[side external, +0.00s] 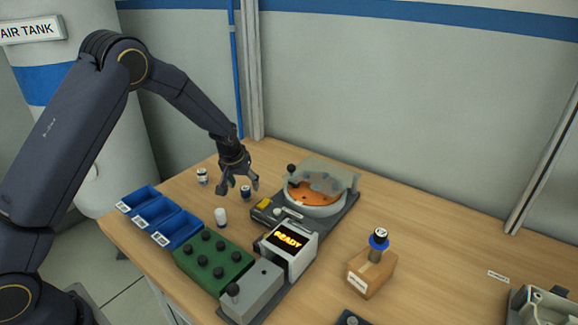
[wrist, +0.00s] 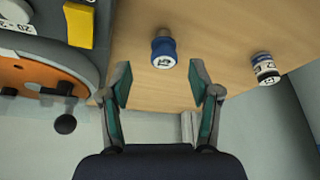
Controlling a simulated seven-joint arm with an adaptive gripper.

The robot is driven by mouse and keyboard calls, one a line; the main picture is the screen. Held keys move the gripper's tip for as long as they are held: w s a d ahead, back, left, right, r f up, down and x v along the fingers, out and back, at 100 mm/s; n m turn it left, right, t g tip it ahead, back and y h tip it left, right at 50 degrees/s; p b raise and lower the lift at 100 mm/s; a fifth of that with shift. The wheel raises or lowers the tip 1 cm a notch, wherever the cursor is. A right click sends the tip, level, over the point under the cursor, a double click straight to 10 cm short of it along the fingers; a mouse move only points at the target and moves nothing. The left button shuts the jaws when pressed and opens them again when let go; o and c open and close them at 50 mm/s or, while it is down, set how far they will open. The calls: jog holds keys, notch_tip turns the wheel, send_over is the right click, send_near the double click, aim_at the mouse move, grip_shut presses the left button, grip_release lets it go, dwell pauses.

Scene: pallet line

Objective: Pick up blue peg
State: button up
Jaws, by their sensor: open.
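The blue peg (wrist: 163,52) has a dark top and a white label with dark markings. In the wrist view it stands on the wooden table just beyond my fingertips, in line with the gap between them. In the side external view the peg (side external: 246,193) is small and sits under my gripper (side external: 239,186), near the right finger. My gripper (wrist: 161,84) is open, with nothing between its two fingers in the wrist view. Whether a finger touches the peg cannot be told from the side.
A white-and-dark peg (wrist: 265,70) stands apart to the right; a white peg (side external: 221,218) stands nearer the blue bins (side external: 181,231). The machine with the orange disc (side external: 314,193) and yellow block (wrist: 79,25) is close by. A wooden block (side external: 371,274) holds a blue-collared piece.

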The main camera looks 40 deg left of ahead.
aim_at(245, 189)
jog(key=x, duration=0.5)
jog(key=shift+a, duration=0.25)
grip_shut()
jog(key=shift+r, duration=0.1)
